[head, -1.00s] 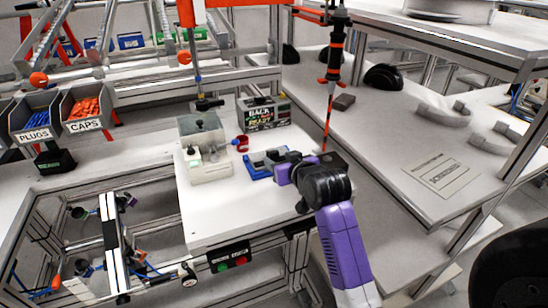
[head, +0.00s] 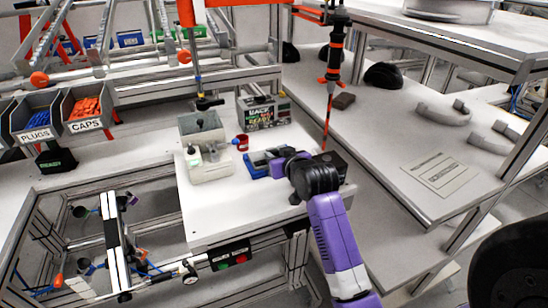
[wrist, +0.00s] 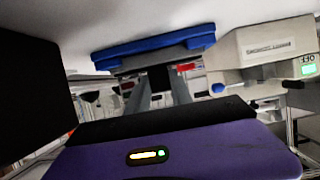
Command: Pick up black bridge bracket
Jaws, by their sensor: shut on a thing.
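My gripper (head: 278,163) reaches in from the right, low over the white bench at the blue fixture. In the wrist view the two grey fingers (wrist: 159,90) are closed on a small dark piece (wrist: 158,76), which I take to be the black bridge bracket. It sits between the fingertips, right at the blue fixture (wrist: 150,47). I cannot tell whether it still touches the fixture. In the head view the blue fixture (head: 256,161) shows beside the gripper, and the held piece is hidden by the gripper and wrist.
A pale box-shaped device (head: 205,150) stands left of the fixture, with a red cup-like part (head: 241,142) between. A labelled dark box (head: 264,112) stands behind. A black block (head: 334,168) is close to my wrist. An orange-and-black hanging tool (head: 330,85) is near the arm.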

